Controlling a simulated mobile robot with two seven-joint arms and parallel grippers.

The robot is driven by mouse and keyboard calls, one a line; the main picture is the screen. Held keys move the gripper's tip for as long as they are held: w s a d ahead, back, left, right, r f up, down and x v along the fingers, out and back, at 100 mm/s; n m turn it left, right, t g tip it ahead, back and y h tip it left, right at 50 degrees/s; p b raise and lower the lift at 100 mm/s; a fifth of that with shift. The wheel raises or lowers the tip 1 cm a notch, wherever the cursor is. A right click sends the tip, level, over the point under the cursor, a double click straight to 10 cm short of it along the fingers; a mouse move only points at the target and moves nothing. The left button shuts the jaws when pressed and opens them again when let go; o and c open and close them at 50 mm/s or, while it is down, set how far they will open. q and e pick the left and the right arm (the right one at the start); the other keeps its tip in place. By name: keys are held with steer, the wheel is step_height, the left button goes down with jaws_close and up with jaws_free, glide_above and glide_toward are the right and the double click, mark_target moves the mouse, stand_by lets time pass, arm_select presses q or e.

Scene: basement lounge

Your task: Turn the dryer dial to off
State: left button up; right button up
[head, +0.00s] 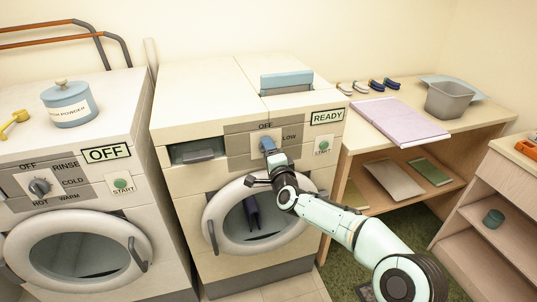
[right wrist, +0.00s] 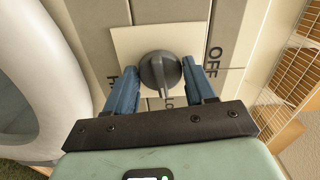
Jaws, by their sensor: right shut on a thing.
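The dryer (head: 190,120) is the middle machine in the head view, with a READY sign (head: 327,117) and a START button (head: 322,145). Its round grey dial (right wrist: 160,72) shows in the right wrist view on a pale plate. OFF is printed to its right there, LO is partly visible below it and an H label is at its left. The dial's ridge points down, toward the LO label. My right gripper (head: 267,147) has its blue fingers on either side of the dial and is shut on it. In the head view the gripper hides the dial. My left gripper is not in view.
The washer (head: 120,190) stands left, with its own dial (head: 39,186) and OFF sign. A blue powder jar (head: 68,104) and yellow scoop (head: 14,122) are on it. A wooden table (head: 462,128) at right holds a folded lilac cloth (head: 398,121) and a grey bin (head: 447,99).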

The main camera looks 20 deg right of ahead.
steer(key=n, duration=0.3)
steer(key=shift+n, duration=0.3)
steer(key=n, duration=0.3)
steer(key=shift+n+b, duration=0.3)
steer(key=shift+n, duration=0.1)
steer(key=n, duration=0.4)
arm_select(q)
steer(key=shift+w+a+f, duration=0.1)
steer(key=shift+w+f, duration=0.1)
arm_select(e)
steer(key=n, duration=0.5)
steer(key=shift+d, duration=0.15)
steer(key=shift+f, duration=0.1)
steer(key=o, duration=1)
steer(key=shift+s, duration=0.1)
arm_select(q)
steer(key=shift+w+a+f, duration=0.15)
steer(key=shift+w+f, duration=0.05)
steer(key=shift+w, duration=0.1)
arm_select(e)
steer(key=s, duration=1.3)
steer(key=shift+s+d, duration=0.1)
steer(key=shift+d, duration=0.15)
